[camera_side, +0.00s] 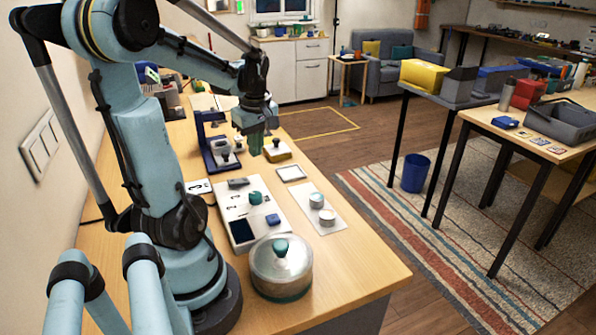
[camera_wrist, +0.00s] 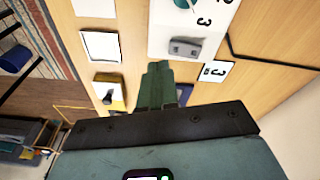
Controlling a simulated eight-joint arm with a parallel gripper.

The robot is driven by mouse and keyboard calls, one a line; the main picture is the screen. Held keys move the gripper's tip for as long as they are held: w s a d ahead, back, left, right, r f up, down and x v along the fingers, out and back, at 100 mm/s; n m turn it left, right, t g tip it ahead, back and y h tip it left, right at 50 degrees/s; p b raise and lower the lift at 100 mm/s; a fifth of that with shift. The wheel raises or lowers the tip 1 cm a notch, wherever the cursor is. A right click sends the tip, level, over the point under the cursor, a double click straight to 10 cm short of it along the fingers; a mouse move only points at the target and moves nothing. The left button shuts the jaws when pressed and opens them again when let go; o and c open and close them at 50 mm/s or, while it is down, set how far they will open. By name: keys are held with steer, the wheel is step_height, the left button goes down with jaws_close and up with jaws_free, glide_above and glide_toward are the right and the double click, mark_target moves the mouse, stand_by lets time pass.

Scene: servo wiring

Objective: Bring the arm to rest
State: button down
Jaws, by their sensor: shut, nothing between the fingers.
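My gripper (camera_side: 256,142) is above the wooden workbench, over its middle part, with its fingers pointing down. In the wrist view, the two green fingers (camera_wrist: 158,84) are together with nothing between them. The gripper appears apart from everything on the bench. The board also shows in the wrist view (camera_wrist: 205,42), with a grey part (camera_wrist: 186,47) on it.
A blue stand (camera_side: 208,150), a yellow-based block (camera_side: 277,152) and a white framed tile (camera_side: 291,173) are near the gripper. A lidded metal pot (camera_side: 281,268) stands at the near end of the bench. A white card (camera_side: 322,211) holds two round pieces. The bench's right edge is clear.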

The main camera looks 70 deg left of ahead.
steer(key=w+d+r+m+t+h, duration=0.1)
steer(key=w+d+m+t, duration=0.2)
steer(key=d+m, duration=0.7)
steer(key=w+d+r+m+t+h, duration=0.1)
steer(key=w+d+m+t, duration=0.3)
steer(key=d+m, duration=0.7)
steer(key=w+d, duration=0.2)
steer(key=d, duration=0.4)
